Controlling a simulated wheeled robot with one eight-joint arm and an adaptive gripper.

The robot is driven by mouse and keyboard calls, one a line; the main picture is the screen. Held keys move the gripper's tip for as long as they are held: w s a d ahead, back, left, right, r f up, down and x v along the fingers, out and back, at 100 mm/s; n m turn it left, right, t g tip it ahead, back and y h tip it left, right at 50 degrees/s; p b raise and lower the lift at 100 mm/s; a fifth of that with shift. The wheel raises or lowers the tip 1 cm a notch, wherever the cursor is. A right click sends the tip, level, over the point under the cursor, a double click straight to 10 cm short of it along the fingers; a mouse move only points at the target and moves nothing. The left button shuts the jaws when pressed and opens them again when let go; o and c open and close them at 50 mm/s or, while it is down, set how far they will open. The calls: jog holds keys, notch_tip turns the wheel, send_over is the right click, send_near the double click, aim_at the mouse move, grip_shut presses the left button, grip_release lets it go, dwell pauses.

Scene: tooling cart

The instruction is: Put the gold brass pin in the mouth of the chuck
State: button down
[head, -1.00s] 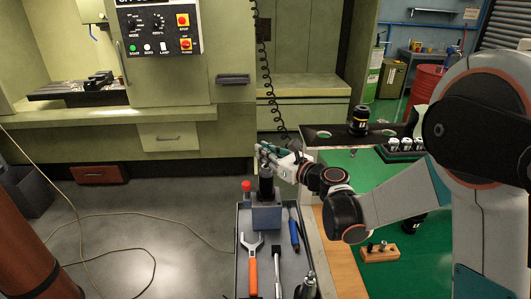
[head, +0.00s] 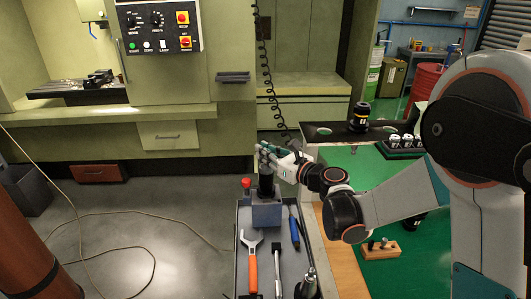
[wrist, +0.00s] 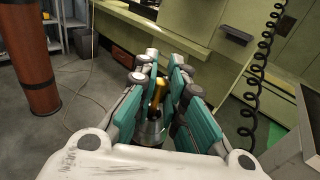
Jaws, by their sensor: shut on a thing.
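My gripper (head: 270,156) is over the dark upright chuck (head: 266,184), which stands on a blue-grey block at the far end of the cart. In the wrist view my gripper (wrist: 161,82) has its teal-padded fingers closed around the gold brass pin (wrist: 158,95). The pin is slightly tilted in that picture. The metal chuck (wrist: 150,132) shows between the fingers, right at the pin's lower end. I cannot tell whether the pin's tip is inside the mouth or just above it. In the head view the fingers hide the pin.
The cart tray (head: 241,262) holds an orange-handled wrench (head: 252,265), a blue-handled tool (head: 294,228) and a red-topped item (head: 246,184) beside the block. A green table with a black tool holder (head: 359,117) and a wooden pin block (head: 380,249) lies to the right. A coiled cord hangs behind my gripper.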

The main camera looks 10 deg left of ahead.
dwell(0.3)
jog(key=c, duration=1.6)
grip_release()
jog(key=shift+o, duration=0.2)
